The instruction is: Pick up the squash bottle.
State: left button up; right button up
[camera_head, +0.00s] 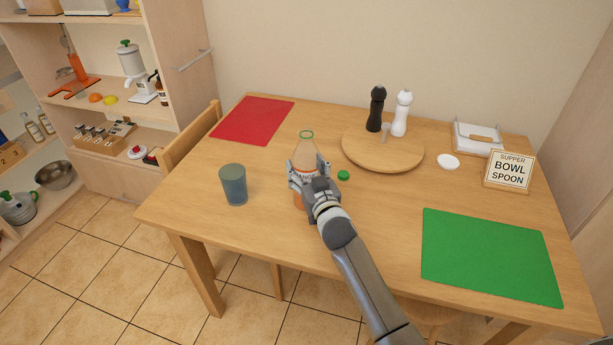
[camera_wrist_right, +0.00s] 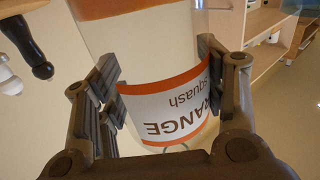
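In the right wrist view, the bottle's label (camera_wrist_right: 170,108) reads "orange squash" upside down. There the finger pads of the right gripper (camera_wrist_right: 160,95) look pressed against both sides of the label. The bottle's lower part is partly hidden by the gripper in the head view. My left gripper is not in view.
A blue-grey cup (camera_head: 233,185) stands left of the bottle, and a small green cap (camera_head: 343,175) lies close on its right. A round board (camera_head: 400,155) with black and white mills stands behind. A red mat (camera_head: 252,120) and a green mat (camera_head: 490,255) lie flat.

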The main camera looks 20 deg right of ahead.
jog(key=shift+r, duration=0.1)
jog(key=c, duration=0.5)
jog(key=shift+c, duration=0.2)
jog(key=shift+r, duration=0.1)
jog(key=shift+r, duration=1.05)
jog(key=s+a+r, duration=0.9)
jog(key=s+r, duration=0.1)
jog(key=shift+s+r, duration=0.25)
jog(key=shift+r, duration=0.05)
